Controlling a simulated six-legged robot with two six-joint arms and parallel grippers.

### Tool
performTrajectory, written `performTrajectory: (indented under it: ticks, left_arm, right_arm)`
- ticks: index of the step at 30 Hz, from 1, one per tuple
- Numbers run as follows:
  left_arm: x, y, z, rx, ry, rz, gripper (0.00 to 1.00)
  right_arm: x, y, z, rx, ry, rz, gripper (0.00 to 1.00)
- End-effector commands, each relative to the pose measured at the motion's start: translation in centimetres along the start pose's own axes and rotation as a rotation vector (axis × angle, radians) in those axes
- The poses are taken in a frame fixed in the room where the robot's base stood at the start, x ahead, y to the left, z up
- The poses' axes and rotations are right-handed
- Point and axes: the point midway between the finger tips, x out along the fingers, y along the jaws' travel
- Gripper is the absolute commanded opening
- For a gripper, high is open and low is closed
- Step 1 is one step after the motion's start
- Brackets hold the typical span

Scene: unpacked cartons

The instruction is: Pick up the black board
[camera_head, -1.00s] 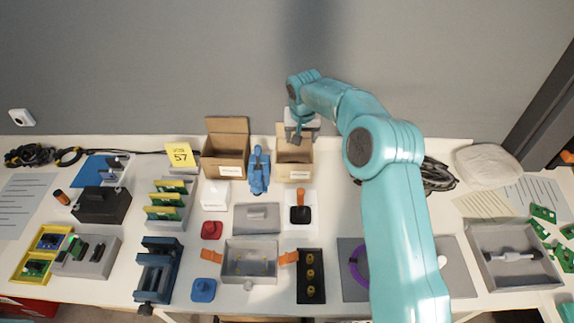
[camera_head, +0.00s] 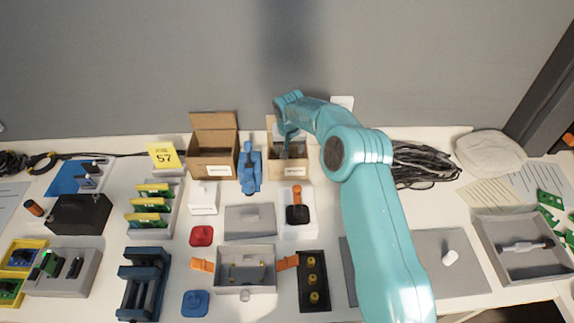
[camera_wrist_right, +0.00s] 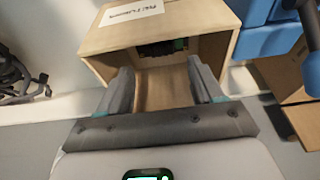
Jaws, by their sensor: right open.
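A dark board with green edges (camera_wrist_right: 162,47) shows inside the small open carton (camera_wrist_right: 105,42) in the right wrist view, partly in shadow. It may be the black board. The same carton (camera_head: 288,170) stands at the back middle of the table in the head view, where its contents are mostly hidden. My right gripper (camera_head: 288,145) is at this carton's open top. In the right wrist view its two fingers (camera_wrist_right: 160,70) are apart, reaching into the opening with nothing between them. The board lies beyond the fingertips. My left gripper is out of view.
A second open carton (camera_head: 214,167) and a blue clamp-like tool (camera_head: 250,172) stand left of my right gripper. Black cables (camera_head: 425,165) lie to the right. A black block with gold knobs (camera_head: 313,281) and a grey tray (camera_head: 231,281) sit nearer the front.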

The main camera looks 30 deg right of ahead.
Motion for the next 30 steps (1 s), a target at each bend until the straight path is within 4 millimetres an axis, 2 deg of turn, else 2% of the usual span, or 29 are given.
performTrajectory:
  ticks: [10, 13, 20, 24, 26, 30]
  left_arm:
    - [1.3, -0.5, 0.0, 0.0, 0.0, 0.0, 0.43]
    - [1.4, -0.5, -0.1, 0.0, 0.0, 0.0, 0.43]
    - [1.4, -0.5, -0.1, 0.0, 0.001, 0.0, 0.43]
    - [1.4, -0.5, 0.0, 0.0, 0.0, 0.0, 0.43]
    - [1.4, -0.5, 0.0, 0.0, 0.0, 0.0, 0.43]
    - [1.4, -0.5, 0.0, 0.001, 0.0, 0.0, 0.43]
  right_arm:
    - [4.9, -0.4, 0.3, -0.001, -0.001, 0.0, 0.66]
    - [5.5, -0.5, 0.2, 0.0, 0.0, -0.001, 0.66]
    - [5.5, -0.4, 0.2, 0.0, -0.001, -0.001, 0.66]
    - [5.5, -0.4, 0.2, 0.0, -0.001, -0.001, 0.2]
    - [5.5, -0.4, 0.2, 0.0, -0.001, -0.001, 0.01]
    - [5.5, -0.4, 0.2, 0.0, -0.001, -0.001, 0.01]
